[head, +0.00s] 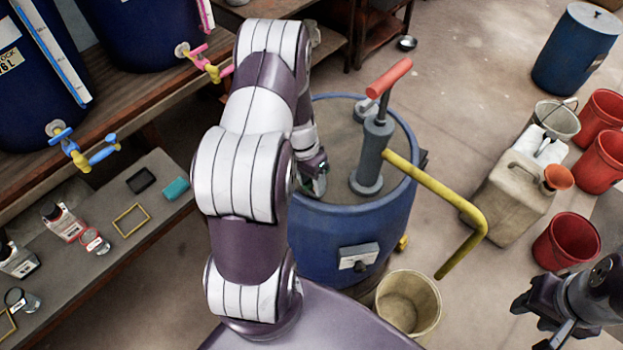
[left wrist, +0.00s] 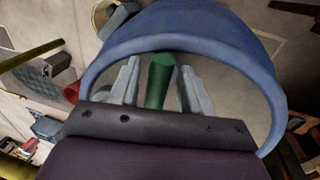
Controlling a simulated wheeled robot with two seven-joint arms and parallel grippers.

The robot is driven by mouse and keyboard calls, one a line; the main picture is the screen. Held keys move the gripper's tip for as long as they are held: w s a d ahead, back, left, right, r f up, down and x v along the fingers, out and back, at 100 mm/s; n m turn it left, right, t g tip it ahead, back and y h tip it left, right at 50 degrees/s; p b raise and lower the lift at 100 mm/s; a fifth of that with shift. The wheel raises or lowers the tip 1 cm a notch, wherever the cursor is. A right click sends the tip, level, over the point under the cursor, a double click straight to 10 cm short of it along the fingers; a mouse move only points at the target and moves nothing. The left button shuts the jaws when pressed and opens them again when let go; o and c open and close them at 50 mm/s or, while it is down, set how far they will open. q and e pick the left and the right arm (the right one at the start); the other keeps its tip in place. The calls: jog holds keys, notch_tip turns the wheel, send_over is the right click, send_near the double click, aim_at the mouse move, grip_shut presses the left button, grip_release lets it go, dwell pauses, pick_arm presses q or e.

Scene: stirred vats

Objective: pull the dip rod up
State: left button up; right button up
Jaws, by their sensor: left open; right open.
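A green cylinder, which looks like the grip of the dip rod (left wrist: 158,88), stands between the two fingers of my left gripper (left wrist: 162,80) in the left wrist view. The fingers are open, with a gap on at least one side of it. In the head view my left gripper (head: 315,178) is low over the lid of the blue vat (head: 335,235), and my arm hides most of the rod. My right gripper (head: 545,305) is open and empty at the lower right, away from the vat.
A grey pump (head: 373,150) with a red handle (head: 389,77) and yellow spout (head: 440,185) stands on the vat beside my left gripper. A jerrycan (head: 512,195) and red buckets (head: 567,242) stand right. Shelves with blue barrels (head: 140,30) are left.

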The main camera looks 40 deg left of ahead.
pick_arm(q)
jog(key=shift+d, duration=0.15)
grip_shut()
notch_tip(320, 180, up, 30)
jog(key=p, duration=1.9)
jog(key=shift+w+r, duration=0.2)
jog(key=shift+r, duration=0.1)
grip_release()
jog(key=shift+s, duration=0.15)
